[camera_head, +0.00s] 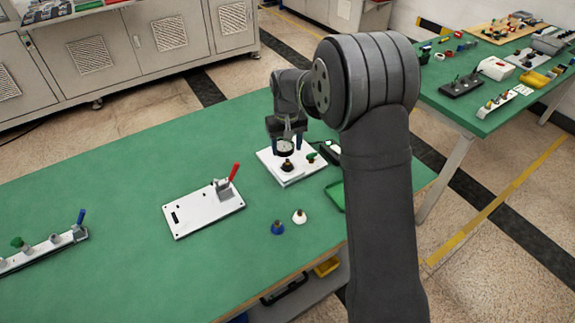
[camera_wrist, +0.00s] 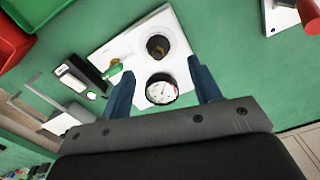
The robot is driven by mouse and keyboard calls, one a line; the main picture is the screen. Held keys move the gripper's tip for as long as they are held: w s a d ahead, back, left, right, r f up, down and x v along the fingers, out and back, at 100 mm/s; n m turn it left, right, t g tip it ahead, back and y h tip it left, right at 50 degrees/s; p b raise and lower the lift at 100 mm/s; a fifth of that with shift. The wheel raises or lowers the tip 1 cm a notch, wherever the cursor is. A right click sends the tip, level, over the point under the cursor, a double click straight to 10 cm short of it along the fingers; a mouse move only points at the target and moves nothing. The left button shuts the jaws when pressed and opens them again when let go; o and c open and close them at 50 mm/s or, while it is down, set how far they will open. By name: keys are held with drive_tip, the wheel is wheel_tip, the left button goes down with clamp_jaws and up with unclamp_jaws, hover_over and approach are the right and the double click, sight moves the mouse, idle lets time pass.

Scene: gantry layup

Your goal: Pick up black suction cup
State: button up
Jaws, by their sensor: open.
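The black suction cup (camera_head: 287,165) sits on the white plate (camera_head: 291,178), with a brass-coloured top. In the wrist view the black suction cup (camera_wrist: 158,46) lies beyond my fingertips, roughly centred between their lines. My gripper (camera_head: 285,147) is open above the plate, its two blue fingers (camera_wrist: 161,72) apart and empty. A round white-faced gauge (camera_wrist: 161,89) shows between the fingers in the wrist view, with gaps on both sides. The fingers do not appear to touch the cup. My exact height above the plate is hard to tell.
A green-handled part (camera_head: 311,157) stands on the same plate beside the cup. A blue cup (camera_head: 278,227) and a white cup (camera_head: 299,216) stand on the green table nearer the front. A white fixture with a red-handled clamp (camera_head: 205,209) lies to the left.

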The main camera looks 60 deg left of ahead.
sight(287, 160)
drive_tip(key=shift+w+a+f, duration=0.1)
drive_tip(key=shift+f, duration=1.7)
drive_tip(key=shift+w+f, duration=0.1)
drive_tip(key=shift+f, duration=1.65)
drive_tip(key=c, duration=1.1)
drive_tip(key=shift+r, duration=0.15)
